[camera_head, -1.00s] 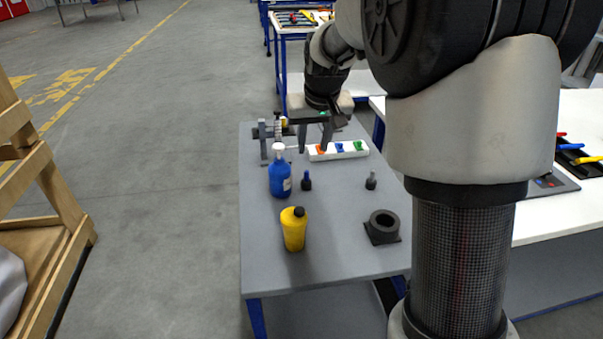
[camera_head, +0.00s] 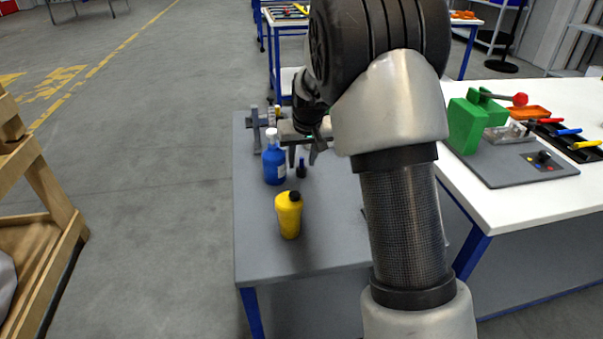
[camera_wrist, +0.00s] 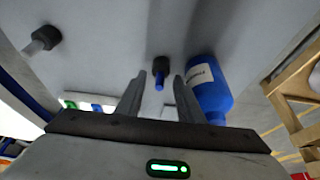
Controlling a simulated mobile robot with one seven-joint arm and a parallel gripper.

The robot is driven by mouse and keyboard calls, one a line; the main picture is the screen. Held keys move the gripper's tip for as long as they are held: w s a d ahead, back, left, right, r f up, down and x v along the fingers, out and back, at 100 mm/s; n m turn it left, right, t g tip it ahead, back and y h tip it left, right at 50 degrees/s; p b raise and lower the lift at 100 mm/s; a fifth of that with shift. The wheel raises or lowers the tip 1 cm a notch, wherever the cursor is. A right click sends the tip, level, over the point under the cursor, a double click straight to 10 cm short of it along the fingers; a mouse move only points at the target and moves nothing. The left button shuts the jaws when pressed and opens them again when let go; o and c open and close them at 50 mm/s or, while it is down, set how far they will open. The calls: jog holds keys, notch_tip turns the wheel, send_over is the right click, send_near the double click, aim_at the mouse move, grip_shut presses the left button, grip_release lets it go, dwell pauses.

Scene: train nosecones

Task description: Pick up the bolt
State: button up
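A dark bolt with a blue shaft (camera_head: 301,170) stands on the grey table, just right of the blue bottle. It also shows in the wrist view (camera_wrist: 160,66), between the finger lines. My gripper (camera_head: 304,156) is open and empty, with its fingers pointing down over the table close to this bolt. In the wrist view the two fingers (camera_wrist: 160,80) are spread apart, and the bolt appears past their tips, not gripped. A second bolt with a grey shaft (camera_wrist: 42,40) stands at the upper left of the wrist view; my arm hides it in the head view.
A blue bottle (camera_head: 274,160) stands close beside the fingers; it also shows in the wrist view (camera_wrist: 208,88). A yellow bottle (camera_head: 289,214) stands nearer the front. A grey fixture (camera_head: 256,130) is at the table's back left. The front of the grey table (camera_head: 262,262) is clear.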

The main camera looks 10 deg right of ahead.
jog(key=shift+x, duration=1.15)
jog(key=shift+r, duration=0.1)
grip_shut()
jog(key=shift+r, duration=0.1)
